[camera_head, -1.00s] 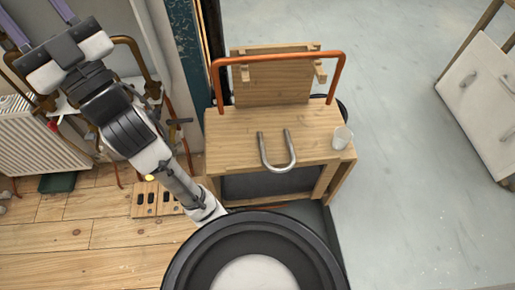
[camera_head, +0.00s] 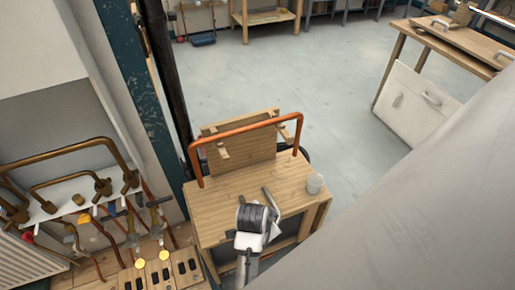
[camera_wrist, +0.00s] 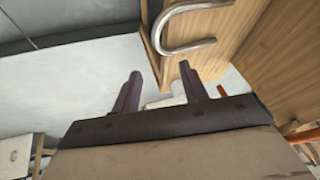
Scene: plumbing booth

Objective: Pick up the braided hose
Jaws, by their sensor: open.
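The braided hose (camera_wrist: 188,47) is a silver U-shaped piece on the wooden bench. In the wrist view it shows at the top, with its bend toward my fingers. My gripper (camera_wrist: 159,68) is open and empty in the wrist view. Its two dark purple fingers point toward the bench, just short of the hose's bend in the picture.
The wooden bench (camera_head: 213,213) carries an upright board (camera_head: 240,160), an orange copper pipe (camera_head: 245,128) arching over its back, and a white cup (camera_head: 315,184) at its right. Brass pipework (camera_head: 75,150) stands left.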

